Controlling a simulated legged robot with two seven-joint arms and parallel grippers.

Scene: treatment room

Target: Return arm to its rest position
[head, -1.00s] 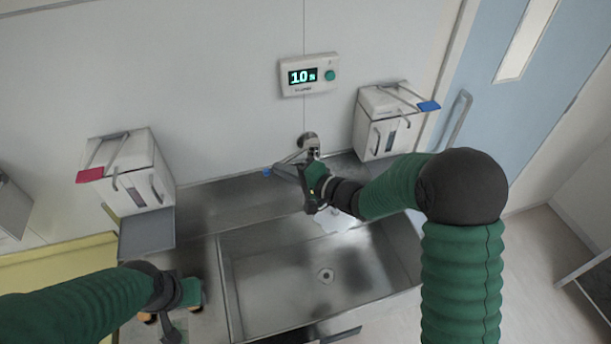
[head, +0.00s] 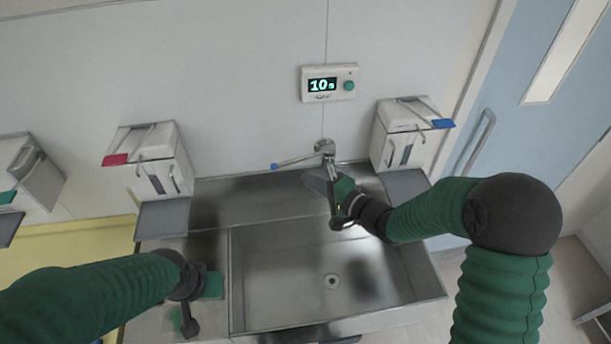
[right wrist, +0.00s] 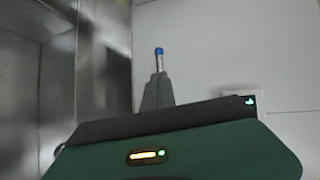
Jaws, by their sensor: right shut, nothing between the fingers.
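My right gripper (head: 318,184) is shut and empty. It is above the back of the steel sink, just below and in front of the wall tap (head: 325,147). The tap's lever (head: 298,160) points left and ends in a blue tip. In the right wrist view the blue tip (right wrist: 159,51) shows beyond my closed fingers (right wrist: 158,92); whether they touch the lever I cannot tell. My right arm reaches in from the right. My left gripper (head: 190,322) hangs at lower left over the counter beside the sink; its fingers are not clear.
The steel sink basin (head: 290,290) is below my right gripper. A timer (head: 328,84) reading 10 s is on the wall. Dispensers with a red lever (head: 160,178), a blue lever (head: 398,150) and a green lever (head: 30,170) line the wall. A blue door (head: 500,140) is at right.

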